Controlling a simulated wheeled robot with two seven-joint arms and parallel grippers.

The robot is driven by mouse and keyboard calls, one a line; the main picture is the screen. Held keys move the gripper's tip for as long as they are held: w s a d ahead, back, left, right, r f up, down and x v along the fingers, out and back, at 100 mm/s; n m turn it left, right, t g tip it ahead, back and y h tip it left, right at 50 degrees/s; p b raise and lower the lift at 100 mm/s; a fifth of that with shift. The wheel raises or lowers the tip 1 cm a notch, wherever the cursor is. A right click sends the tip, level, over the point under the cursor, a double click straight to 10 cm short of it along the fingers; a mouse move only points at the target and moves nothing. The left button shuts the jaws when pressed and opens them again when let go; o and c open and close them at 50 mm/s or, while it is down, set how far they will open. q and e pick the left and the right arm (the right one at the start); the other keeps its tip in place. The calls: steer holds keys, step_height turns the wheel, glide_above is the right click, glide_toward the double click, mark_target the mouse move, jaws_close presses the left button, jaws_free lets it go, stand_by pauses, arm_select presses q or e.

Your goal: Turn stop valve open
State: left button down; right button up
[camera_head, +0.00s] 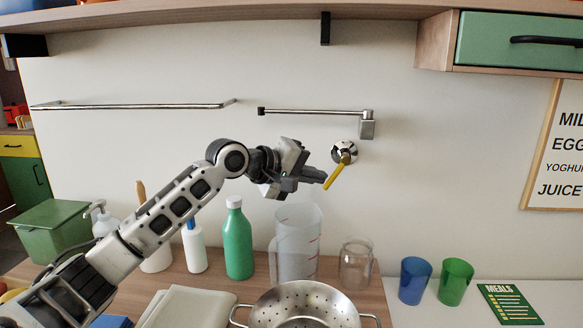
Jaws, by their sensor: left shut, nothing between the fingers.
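The stop valve (345,150) is a round chrome fitting on the white wall, right of centre. Its yellow lever (336,175) slants down and to the left from the fitting. My left gripper (322,177) reaches in from the left with its fingers shut. Its fingertips are at the left side of the lever, touching it or very close; I cannot tell which. Nothing shows between the fingers. My right gripper is not in view.
Below stand a green bottle (238,240), a clear measuring jug (298,245), a glass jar (356,265) and a steel colander (304,308). Blue (414,282) and green (455,283) cups stand right. A metal rail (313,112) is above the valve. The wall right of the valve is clear.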

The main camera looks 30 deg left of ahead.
arm_select(q)
steer(key=shift+w+d+f+n+t+h+b, duration=0.15)
steer(key=shift+f+h+b, duration=0.1)
steer(key=shift+f, duration=0.15)
steer(key=shift+s+d+f+n+t+h+b, duration=0.15)
steer(key=shift+f+h+b, duration=0.1)
steer(key=shift+f, duration=0.15)
steer(key=shift+w+d+r+t+h, duration=0.1)
steer(key=shift+w+d+t+h, duration=0.2)
steer(key=shift+t, duration=0.1)
